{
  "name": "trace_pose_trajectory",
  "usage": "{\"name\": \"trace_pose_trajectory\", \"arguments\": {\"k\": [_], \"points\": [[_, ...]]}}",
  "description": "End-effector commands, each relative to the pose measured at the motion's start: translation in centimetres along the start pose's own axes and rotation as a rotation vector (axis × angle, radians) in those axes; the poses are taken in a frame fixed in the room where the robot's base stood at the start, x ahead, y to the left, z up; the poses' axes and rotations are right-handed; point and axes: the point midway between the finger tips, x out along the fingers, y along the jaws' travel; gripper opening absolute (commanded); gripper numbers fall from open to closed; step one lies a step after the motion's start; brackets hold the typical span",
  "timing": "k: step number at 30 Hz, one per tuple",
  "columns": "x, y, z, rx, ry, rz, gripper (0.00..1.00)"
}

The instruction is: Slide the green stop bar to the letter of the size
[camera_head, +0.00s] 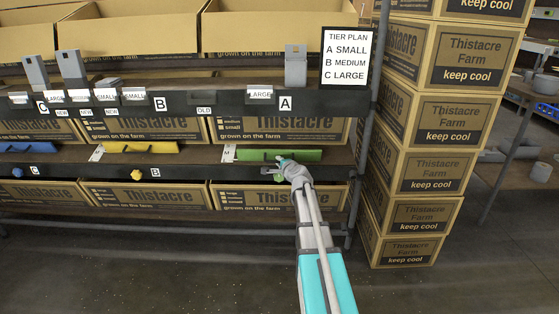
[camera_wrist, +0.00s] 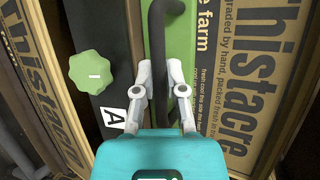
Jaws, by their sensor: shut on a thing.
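The green stop bar (camera_head: 300,155) lies on the lower shelf at the right end. Its dark handle (camera_wrist: 157,60) runs between my fingertips in the wrist view. My gripper (camera_head: 279,164) is shut on this handle; it also shows in the wrist view (camera_wrist: 160,78). A white letter strip (camera_head: 229,153) stands at the bar's left end; an M seems readable on it, the other letters are hidden or too small. A green knob (camera_wrist: 92,72) and a label A (camera_wrist: 114,121) sit on the dark rail beside the handle. The tier plan sign (camera_head: 345,58) reads A small, B medium, C large.
A yellow bar (camera_head: 140,147) and a blue bar (camera_head: 28,147) lie further left on the same shelf. Cartons fill the shelves above and below. A stack of cartons (camera_head: 415,170) stands right of the rack post. The floor in front is clear.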

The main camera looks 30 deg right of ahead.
Motion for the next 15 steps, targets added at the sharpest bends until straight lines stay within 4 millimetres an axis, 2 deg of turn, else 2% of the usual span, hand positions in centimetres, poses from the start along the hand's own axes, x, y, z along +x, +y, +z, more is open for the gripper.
{"name": "trace_pose_trajectory", "arguments": {"k": [8,9,14,15], "points": [[-0.12,0.07,0.04,-0.001,0.0,0.0,0.0],[-0.11,0.07,0.03,-0.001,0.0,0.0,0.19],[-0.1,0.06,0.03,0.0,0.0,0.0,0.49],[-0.11,0.06,0.03,0.0,0.0,0.0,0.51]]}}
